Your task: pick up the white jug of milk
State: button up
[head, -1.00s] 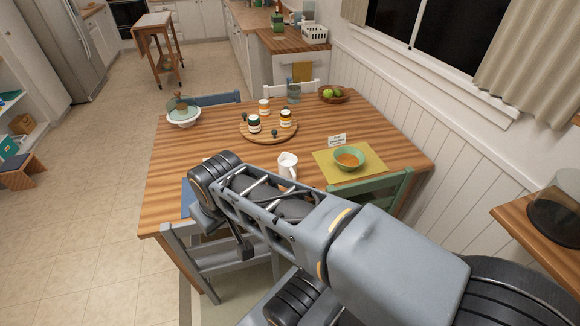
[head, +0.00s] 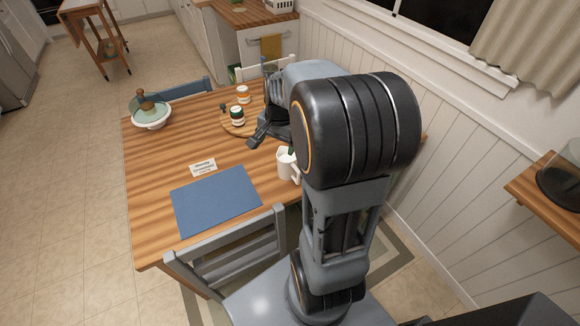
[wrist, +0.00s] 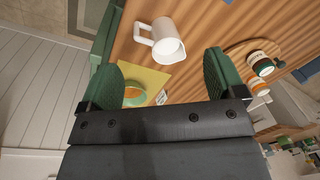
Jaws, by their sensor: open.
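The white jug (head: 285,163) stands on the wooden table near its right side, partly hidden behind my arm in the head view. Its handle is on its right there. In the wrist view the jug (wrist: 168,42) is seen from above at an angle, with its handle to the left and its rim facing down. My gripper (wrist: 164,72) is open, with green-padded fingers apart and nothing between them. The jug lies beyond the fingertips, roughly in line with the gap, and appears apart from them. In the head view my gripper is mostly hidden by my arm.
Beside the jug is a yellow placemat (wrist: 152,78) with a green bowl (wrist: 136,96). A round board with jars (wrist: 262,64) is on the other side.

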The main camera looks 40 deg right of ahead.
aim_at(296, 167)
jog(key=w+d+f+m+g+y, duration=0.1)
jog(key=w+d+f+m, duration=0.1)
jog(key=d+f+m, duration=0.65)
jog(key=shift+n, duration=0.65)
jog(key=shift+s+a+f+p, duration=0.1)
jog(key=shift+f+p, duration=0.6)
jog(key=shift+f, duration=2.4)
jog(key=shift+s+a+f+p, duration=0.1)
jog(key=shift+f+p, duration=0.6)
jog(key=shift+f, duration=2.35)
jog(key=c, duration=1.3)
jog(key=shift+w, duration=0.1)
jog(key=shift+c, duration=0.5)
jog(key=shift+d+r, duration=0.1)
jog(key=shift+r, duration=0.1)
